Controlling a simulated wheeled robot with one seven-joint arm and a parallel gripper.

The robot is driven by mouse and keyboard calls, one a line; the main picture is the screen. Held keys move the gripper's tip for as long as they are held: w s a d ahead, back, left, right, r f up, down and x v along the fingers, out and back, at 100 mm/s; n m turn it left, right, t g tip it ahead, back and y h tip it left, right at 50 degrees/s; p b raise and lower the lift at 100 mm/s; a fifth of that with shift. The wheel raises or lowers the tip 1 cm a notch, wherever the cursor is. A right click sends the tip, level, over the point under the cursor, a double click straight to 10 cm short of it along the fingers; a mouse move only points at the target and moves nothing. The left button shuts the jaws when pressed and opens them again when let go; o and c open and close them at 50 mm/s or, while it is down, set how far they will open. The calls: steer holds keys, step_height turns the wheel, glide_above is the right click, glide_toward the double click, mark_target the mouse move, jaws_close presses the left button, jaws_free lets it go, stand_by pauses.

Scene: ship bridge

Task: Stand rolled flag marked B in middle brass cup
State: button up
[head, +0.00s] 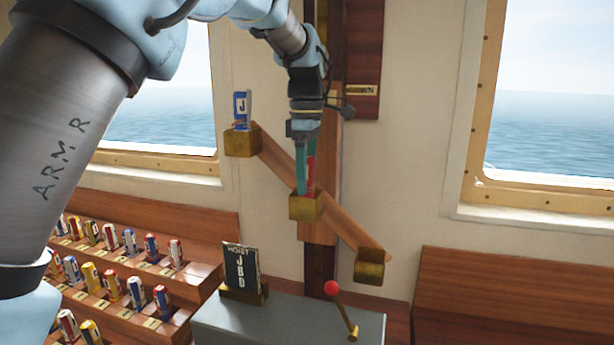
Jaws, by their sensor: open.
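A slanted wooden bar carries three brass cups. The middle brass cup (305,207) is directly under my gripper (305,185). My gripper points down with its teal fingers open, their tips at the cup's mouth. A red rolled flag (310,172) shows between and behind the fingers, upright, its lower end at the cup. Its letter is hidden, and I cannot tell how deep it sits. A blue and white rolled flag marked J (241,108) stands in the upper left brass cup (241,142). The lower right brass cup (369,267) shows no flag.
A dark card (240,270) lettered J, B, D stands on a grey console (295,320) below. A red-knobbed lever (341,310) rises from the console. A tiered wooden rack (190,275) at left holds several rolled flags. Windows flank the wall.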

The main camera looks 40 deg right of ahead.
step_height(320, 180, up, 11)
steer(key=shift+f+b, duration=0.1)
steer(key=shift+b, duration=0.75)
steer(key=shift+s, duration=0.15)
